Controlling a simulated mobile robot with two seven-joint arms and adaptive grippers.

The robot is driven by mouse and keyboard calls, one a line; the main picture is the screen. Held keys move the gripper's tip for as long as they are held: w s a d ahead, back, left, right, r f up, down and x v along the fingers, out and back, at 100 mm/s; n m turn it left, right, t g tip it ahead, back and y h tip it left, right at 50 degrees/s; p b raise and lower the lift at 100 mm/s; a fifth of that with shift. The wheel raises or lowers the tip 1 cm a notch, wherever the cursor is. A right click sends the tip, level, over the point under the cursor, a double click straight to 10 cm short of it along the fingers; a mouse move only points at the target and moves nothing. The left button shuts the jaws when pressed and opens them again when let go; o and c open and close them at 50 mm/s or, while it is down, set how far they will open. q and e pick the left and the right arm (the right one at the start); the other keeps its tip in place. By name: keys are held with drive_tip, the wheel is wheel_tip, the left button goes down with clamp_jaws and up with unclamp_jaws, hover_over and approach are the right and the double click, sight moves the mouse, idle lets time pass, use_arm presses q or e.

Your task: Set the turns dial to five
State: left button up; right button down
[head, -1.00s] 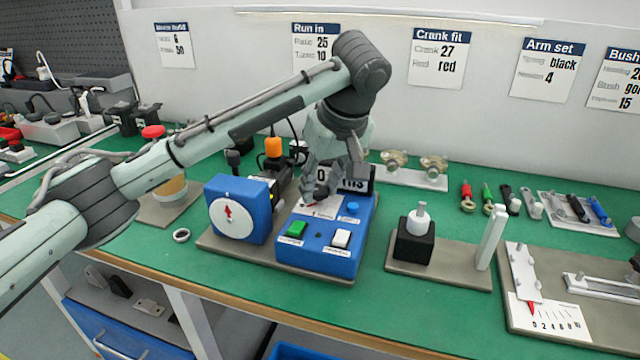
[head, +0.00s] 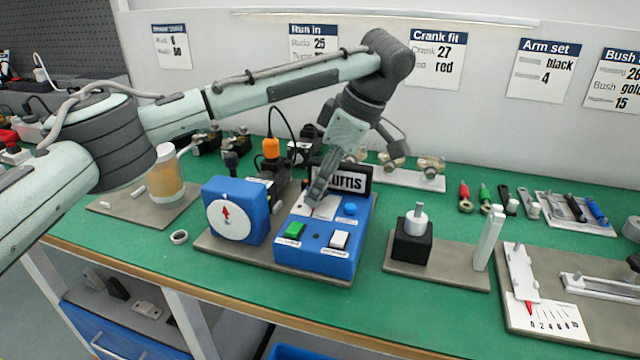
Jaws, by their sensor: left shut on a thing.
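The blue control box (head: 320,262) stands on a board on the green bench. A black display marked "turns" (head: 352,181) stands at its back, its left part hidden by my arm. A white dial plate (head: 325,212) lies on the box top. My left gripper (head: 313,202) reaches down onto this plate, with its fingers shut on the turns dial's knob, which they hide. The dial's setting cannot be read. My right gripper is not in view.
A blue box with a white round gauge and red pointer (head: 225,214) stands left of the control box. A green button (head: 294,230), a white switch (head: 340,239) and a blue button (head: 350,208) sit near the dial. A black block (head: 412,243) stands to the right.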

sight(337, 208)
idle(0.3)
use_arm(q)
drive_tip(key=o, duration=1.2)
drive_tip(key=shift+c, duration=0.2)
drive_tip(key=v, duration=0.8)
